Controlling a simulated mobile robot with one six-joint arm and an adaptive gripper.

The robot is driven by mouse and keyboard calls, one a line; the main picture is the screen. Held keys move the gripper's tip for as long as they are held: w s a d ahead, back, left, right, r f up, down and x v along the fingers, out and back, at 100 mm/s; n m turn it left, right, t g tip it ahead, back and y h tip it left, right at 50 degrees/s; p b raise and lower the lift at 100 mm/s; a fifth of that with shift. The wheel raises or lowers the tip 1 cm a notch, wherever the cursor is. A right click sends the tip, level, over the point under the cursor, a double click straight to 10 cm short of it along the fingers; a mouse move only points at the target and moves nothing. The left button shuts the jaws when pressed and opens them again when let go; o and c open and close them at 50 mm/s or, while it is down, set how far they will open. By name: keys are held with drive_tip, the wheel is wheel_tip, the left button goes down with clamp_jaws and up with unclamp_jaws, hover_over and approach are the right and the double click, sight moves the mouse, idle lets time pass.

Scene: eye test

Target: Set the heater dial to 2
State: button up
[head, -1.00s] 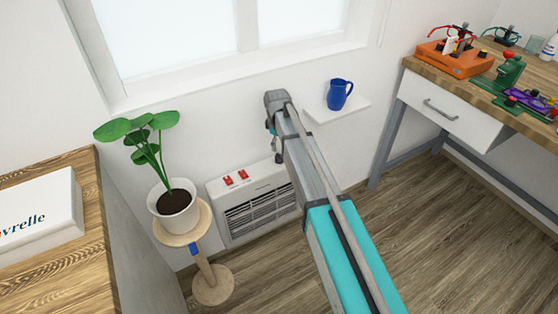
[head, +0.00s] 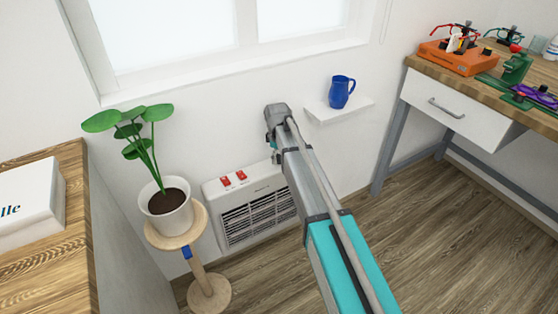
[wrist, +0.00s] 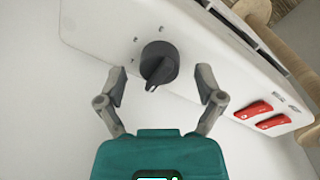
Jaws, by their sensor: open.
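The heater (head: 215,205) is a white box with a dark grille, low on the wall below the window. Its dark grey dial (wrist: 158,66) is large in the wrist view, with a raised ridge pointing down toward my gripper. Small dark marks sit around the dial; I cannot read any numbers. My gripper (wrist: 162,76) is open, with one finger on each side of the dial and a visible gap to it on both sides. I cannot tell how deep the fingertips reach. In the head view my arm hides the dial and most of my gripper.
Two red switches (head: 233,178) sit on the heater top, also at right in the wrist view (wrist: 264,114). A potted plant (head: 165,212) on a wooden stand (head: 208,292) is left of the heater. A blue mug (head: 341,92) stands on a small shelf (head: 325,113) to the right.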

drive_tip(key=shift+f, duration=0.25)
drive_tip(key=c, duration=1.2)
drive_tip(key=shift+o, duration=0.2)
